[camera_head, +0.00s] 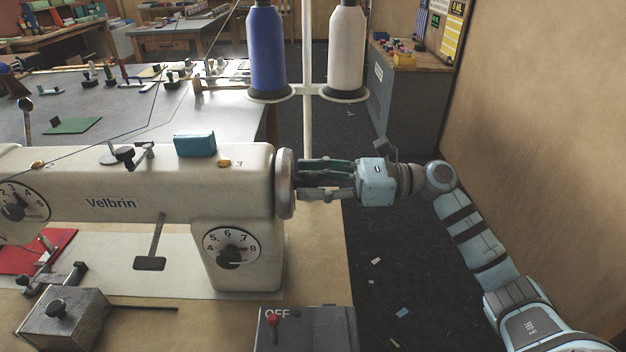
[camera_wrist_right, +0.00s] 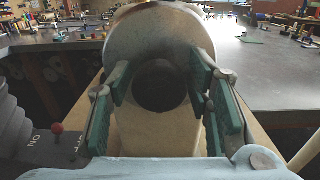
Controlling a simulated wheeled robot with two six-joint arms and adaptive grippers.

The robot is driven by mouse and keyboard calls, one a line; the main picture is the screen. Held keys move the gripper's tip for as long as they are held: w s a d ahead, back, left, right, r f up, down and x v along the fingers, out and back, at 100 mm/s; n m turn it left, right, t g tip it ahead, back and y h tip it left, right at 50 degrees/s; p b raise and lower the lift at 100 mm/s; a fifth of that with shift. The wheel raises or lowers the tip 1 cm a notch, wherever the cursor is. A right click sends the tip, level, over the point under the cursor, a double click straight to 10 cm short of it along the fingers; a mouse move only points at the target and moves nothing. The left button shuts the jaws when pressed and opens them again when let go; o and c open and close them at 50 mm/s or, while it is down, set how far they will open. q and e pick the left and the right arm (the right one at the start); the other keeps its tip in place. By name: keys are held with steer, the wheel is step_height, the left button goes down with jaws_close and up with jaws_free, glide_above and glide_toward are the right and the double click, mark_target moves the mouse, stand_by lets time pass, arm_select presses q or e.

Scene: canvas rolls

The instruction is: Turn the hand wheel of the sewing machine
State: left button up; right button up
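The cream sewing machine (camera_head: 110,205), marked Velbrin, stands across the left and middle of the head view. Its hand wheel (camera_head: 285,184) is the upright disc at the right end of the machine's arm. My right gripper (camera_head: 302,180) comes from the right, level with the wheel. Its fingers are spread, with the tips at the wheel's outer face. In the right wrist view, the green finger pads (camera_wrist_right: 163,85) stand on both sides of the pale wheel (camera_wrist_right: 140,40) with its dark centre. I cannot tell whether the pads touch it. My left gripper is not in view.
A dark switch box (camera_head: 306,328) marked OFF, with a red lever, sits below the wheel. Blue (camera_head: 268,50) and white (camera_head: 346,48) thread cones stand behind it on a stand. A wall (camera_head: 550,150) closes the right side.

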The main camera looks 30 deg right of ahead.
steer(key=c, duration=0.7)
steer(key=shift+m, duration=1.2)
steer(key=o, duration=1.1)
steer(key=shift+o, duration=0.2)
steer(key=v, duration=1.2)
